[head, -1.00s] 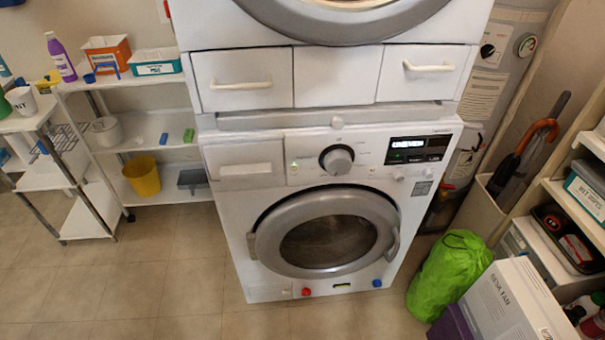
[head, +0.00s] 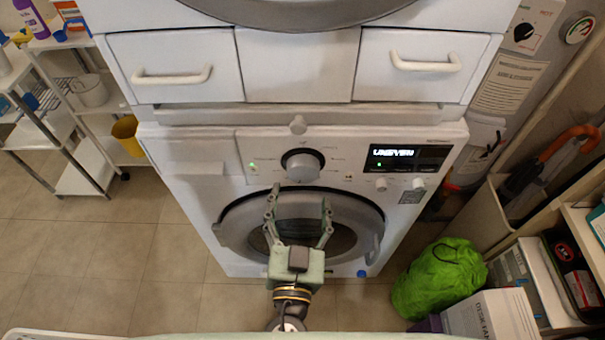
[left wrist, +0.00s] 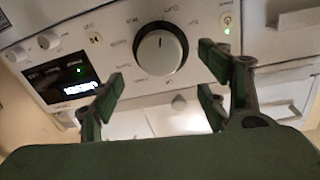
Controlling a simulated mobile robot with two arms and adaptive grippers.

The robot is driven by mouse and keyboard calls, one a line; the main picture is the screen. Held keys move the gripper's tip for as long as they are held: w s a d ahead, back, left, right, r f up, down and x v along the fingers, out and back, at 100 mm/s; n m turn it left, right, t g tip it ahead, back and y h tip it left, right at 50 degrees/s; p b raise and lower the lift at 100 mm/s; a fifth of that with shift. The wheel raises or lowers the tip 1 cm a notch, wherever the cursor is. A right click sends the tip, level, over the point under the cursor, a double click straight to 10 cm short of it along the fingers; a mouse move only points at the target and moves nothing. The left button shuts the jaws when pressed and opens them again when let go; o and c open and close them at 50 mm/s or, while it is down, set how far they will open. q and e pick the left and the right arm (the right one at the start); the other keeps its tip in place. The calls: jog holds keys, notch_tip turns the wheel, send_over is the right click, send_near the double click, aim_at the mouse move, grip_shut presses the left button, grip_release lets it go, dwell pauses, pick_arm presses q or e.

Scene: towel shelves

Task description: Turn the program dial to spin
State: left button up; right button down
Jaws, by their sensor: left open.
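The program dial (head: 302,166) is a round silver-grey knob with a dark ring on the white washer's control panel (head: 345,172). The display (head: 408,157) to its right reads "UNEVEN". My left gripper (head: 298,200) is open and empty, in front of the washer door, with its fingertips just below the dial in the head view. The fingers appear apart from the dial. My right gripper is not in view.
The round washer door (head: 230,225) is closed below the panel. Drawers with white handles (head: 425,63) sit above it. A green bag (head: 440,280) and a box (head: 490,315) stand on the floor at right. The floor at left (head: 130,250) is clear.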

aim_at(305, 175)
pick_arm(q)
jog(key=w, duration=0.2)
jog(key=w+p, duration=0.1)
jog(key=w, duration=0.1)
jog(key=w+p, duration=0.1)
jog(key=shift+w+d, duration=0.35)
jog(key=shift+w, duration=0.05)
jog(key=shift+w+f, duration=0.1)
jog(key=shift+w, duration=0.65)
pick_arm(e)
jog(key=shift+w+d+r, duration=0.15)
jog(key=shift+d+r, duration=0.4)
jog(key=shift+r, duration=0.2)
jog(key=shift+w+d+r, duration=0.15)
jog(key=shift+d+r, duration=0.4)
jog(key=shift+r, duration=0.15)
pick_arm(q)
jog(key=shift+c, duration=0.5)
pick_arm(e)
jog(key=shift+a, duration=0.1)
pick_arm(q)
jog(key=c, duration=1)
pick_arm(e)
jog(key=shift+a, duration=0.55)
pick_arm(q)
jog(key=shift+d, duration=0.1)
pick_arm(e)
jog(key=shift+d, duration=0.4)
